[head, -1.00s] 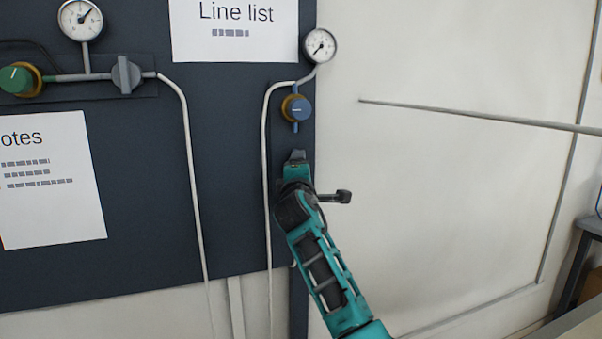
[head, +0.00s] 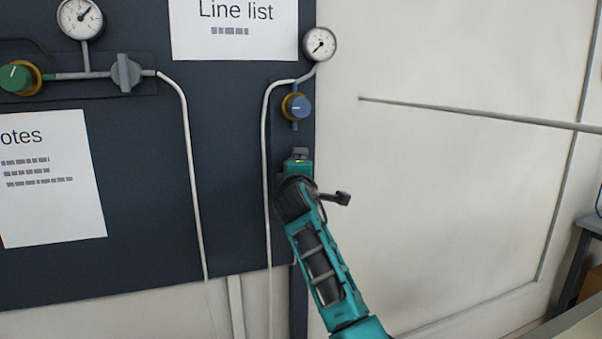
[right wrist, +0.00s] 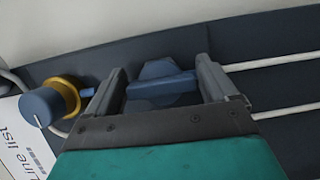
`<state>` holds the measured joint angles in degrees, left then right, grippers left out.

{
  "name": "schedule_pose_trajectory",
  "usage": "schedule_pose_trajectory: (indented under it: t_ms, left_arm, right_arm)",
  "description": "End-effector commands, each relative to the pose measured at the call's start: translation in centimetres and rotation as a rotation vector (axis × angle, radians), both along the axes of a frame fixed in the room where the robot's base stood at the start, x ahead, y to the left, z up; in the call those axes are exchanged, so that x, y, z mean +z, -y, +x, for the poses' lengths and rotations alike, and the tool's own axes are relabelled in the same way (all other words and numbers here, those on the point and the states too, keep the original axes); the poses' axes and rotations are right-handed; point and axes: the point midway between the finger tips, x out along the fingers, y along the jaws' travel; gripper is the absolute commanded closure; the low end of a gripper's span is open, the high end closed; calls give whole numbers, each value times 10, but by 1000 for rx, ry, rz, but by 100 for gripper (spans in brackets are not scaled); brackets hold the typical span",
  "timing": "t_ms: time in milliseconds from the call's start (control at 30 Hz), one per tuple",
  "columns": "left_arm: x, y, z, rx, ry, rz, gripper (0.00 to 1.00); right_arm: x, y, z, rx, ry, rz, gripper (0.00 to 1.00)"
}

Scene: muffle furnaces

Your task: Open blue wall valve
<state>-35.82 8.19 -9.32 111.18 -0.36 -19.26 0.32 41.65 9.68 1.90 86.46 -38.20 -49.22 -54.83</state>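A blue valve handle (right wrist: 158,70) sits on a blue pipe in the right wrist view, between the two fingers of my right gripper (right wrist: 160,76). The fingers are spread, one on each side, and gaps show between them and the handle; I cannot tell any contact. In the head view my right gripper (head: 300,154) is at the board's right edge, below a blue knob with a brass collar (head: 296,107), and hides the handle. That knob also shows left of the fingers in the right wrist view (right wrist: 42,106). My left gripper is not in view.
A pressure gauge (head: 319,44) is above the knob. A white tube (head: 265,180) runs down beside my right gripper. Farther left are a green knob (head: 17,78), a grey valve (head: 126,73) and another gauge (head: 80,19).

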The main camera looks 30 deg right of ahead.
Motion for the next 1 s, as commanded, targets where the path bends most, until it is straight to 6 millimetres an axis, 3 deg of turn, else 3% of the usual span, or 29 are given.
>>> schedule_pose_trajectory:
  t_ms: [100,467,667,1000]
  left_arm:
    - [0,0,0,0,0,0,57]
    - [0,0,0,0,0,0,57]
    - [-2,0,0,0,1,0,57]
    - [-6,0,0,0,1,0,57]
  right_arm:
    - [0,0,0,0,-1,-1,2]
    - [0,-4,-5,1,1,-4,2]
    - [0,-20,-26,3,1,-4,2]
    - [0,-58,-78,2,0,-1,2]
